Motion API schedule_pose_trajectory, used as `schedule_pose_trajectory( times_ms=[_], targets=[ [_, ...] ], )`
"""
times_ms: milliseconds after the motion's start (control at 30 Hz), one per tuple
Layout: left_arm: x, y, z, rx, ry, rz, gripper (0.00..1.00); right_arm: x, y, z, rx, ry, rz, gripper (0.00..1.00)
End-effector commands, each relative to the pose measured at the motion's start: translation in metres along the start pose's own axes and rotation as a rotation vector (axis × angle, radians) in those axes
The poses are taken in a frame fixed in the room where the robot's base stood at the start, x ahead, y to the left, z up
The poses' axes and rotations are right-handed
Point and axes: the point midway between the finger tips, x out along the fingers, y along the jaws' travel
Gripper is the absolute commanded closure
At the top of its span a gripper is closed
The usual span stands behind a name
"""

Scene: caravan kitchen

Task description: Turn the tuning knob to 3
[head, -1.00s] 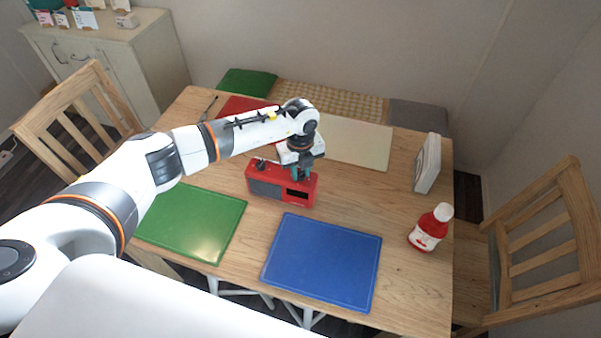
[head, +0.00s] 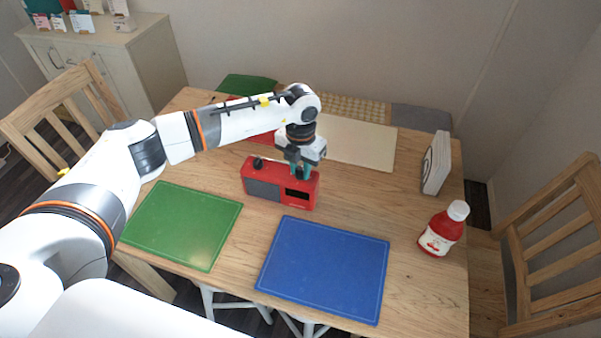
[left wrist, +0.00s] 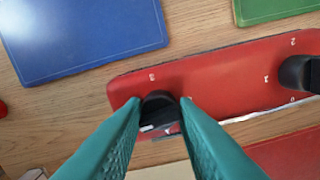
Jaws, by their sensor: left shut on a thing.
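The red radio (head: 262,186) stands on the wooden table with two black knobs on top. My left gripper (head: 299,170) points down at the radio's right end. In the left wrist view its teal fingers (left wrist: 161,104) are shut on one black knob (left wrist: 158,108), hiding part of it. A white 3 (left wrist: 152,77) shows beside this knob; other marks around it are hidden or unclear. The other black knob (left wrist: 297,73) is free, with white numbers around it; it also shows in the head view (head: 257,162). My right gripper is not in view.
A green mat (head: 183,225) and a blue mat (head: 325,268) lie in front of the radio. A red bottle with a white cap (head: 441,232) and a white upright object (head: 436,163) stand to the right. A cream mat (head: 358,143) lies behind.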

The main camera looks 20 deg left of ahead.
Motion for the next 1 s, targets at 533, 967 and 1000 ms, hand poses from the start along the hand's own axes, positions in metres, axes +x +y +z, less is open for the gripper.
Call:
schedule_pose_trajectory(
  times_ms=[533, 967, 1000],
  targets=[
    [0.003, 0.0, -0.001, 0.518, 0.003, -0.002, 0.97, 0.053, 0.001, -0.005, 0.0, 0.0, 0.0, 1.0],
    [0.003, 0.0, -0.001, 0.925, 0.003, -0.002, 0.97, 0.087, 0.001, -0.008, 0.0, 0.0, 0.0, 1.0],
    [0.003, 0.0, -0.001, 0.962, 0.003, -0.002, 0.97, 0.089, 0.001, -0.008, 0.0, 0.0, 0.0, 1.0]
  ],
)
